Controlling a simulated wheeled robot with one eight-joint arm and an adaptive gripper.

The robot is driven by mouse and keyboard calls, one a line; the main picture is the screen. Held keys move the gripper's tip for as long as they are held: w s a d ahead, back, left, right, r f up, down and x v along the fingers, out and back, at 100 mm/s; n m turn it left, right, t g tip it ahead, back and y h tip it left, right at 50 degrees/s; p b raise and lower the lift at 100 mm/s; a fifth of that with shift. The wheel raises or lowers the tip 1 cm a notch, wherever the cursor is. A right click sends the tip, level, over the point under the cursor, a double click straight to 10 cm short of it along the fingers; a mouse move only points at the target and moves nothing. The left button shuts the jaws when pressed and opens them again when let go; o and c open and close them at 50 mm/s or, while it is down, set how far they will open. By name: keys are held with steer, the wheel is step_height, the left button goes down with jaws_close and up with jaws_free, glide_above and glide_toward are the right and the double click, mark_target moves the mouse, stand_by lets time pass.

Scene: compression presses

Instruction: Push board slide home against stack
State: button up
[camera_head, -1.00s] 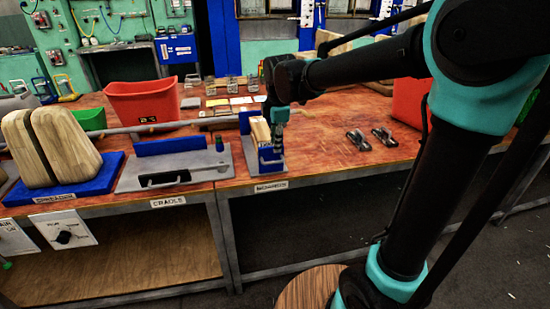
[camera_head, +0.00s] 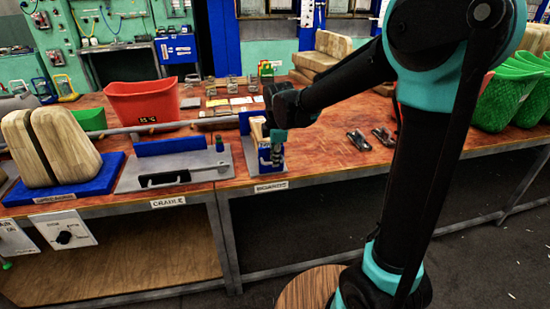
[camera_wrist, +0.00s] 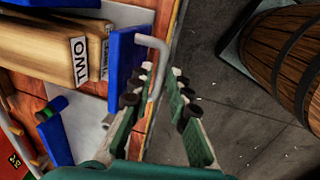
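The board slide shows in the wrist view as an upright blue plate (camera_wrist: 124,62) with a bent grey handle (camera_wrist: 160,52). The board stack (camera_wrist: 45,42), with a label reading TWO on its end, lies to the left of the plate. In the head view the boards (camera_head: 257,128) stand at the BOARDS station, partly hidden by my wrist. My gripper (camera_wrist: 162,78) is open, its fingers on either side of the handle. Whether a finger touches the handle is unclear. In the head view my gripper (camera_head: 272,158) points down at the slide's front.
The cradle plate (camera_head: 205,172) stands left of the station, and the blue spreader base (camera_head: 80,188) further left. A red bin (camera_head: 142,102) is behind. Metal clips (camera_head: 358,140) lie to the right. A wooden barrel (camera_wrist: 285,50) stands on the floor beyond the table edge.

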mark_target(270, 145)
jaws_close()
steer(key=w, duration=0.2)
steer(key=w+a, duration=0.1)
steer(key=w, duration=0.2)
steer(key=w+a, duration=0.1)
steer(key=w, duration=0.1)
steer(key=shift+w, duration=0.2)
steer(key=shift+a+r, duration=0.1)
steer(key=shift+o, duration=1.9)
jaws_free()
steer(key=shift+w, duration=0.1)
steer(key=shift+o, duration=0.4)
